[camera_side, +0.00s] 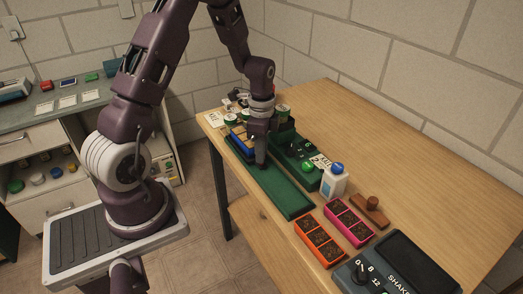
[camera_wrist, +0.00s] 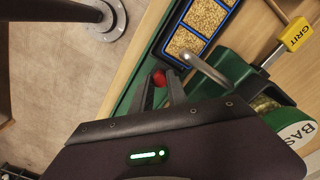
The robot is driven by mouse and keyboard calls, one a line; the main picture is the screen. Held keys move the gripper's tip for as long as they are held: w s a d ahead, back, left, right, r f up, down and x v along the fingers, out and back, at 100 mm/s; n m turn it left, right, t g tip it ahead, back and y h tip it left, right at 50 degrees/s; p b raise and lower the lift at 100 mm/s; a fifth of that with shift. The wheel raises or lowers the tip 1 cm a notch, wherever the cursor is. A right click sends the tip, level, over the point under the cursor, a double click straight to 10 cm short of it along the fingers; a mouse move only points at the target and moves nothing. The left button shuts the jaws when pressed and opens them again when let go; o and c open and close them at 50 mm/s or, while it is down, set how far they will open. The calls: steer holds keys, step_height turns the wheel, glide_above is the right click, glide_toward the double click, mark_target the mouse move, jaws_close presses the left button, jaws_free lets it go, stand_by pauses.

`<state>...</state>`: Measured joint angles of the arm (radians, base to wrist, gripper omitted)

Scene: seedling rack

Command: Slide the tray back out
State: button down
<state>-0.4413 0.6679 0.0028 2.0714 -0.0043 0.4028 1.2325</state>
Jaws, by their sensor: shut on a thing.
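The blue-edged tray (camera_wrist: 205,22), with pale grain in its compartments, lies in a long green channel (camera_wrist: 150,72) in the wrist view. In the side view the tray (camera_side: 241,142) is at the far end of the channel (camera_side: 285,192), partly hidden by my gripper. My gripper (camera_side: 261,160) is low over the channel, at the tray's near end. In the wrist view its fingers (camera_wrist: 166,85) are shut on a small red knob (camera_wrist: 159,78) close to the tray's end. The knob's join to the tray is hidden.
A metal bar (camera_wrist: 205,70) curves close beside the tray's end. A green housing (camera_side: 300,155) with dials and a white bottle (camera_side: 333,182) stand right of the channel. Orange (camera_side: 319,240) and pink (camera_side: 349,222) trays sit near its front end. The channel's front stretch is empty.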

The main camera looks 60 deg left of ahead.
stand_by(0.5)
steer(key=d, duration=1.7)
steer(key=shift+d, duration=0.3)
steer(key=c, duration=1.6)
jaws_free()
steer(key=shift+d, duration=0.1)
steer(key=o, duration=0.3)
step_height(320, 180, up, 7)
steer(key=shift+r, duration=0.1)
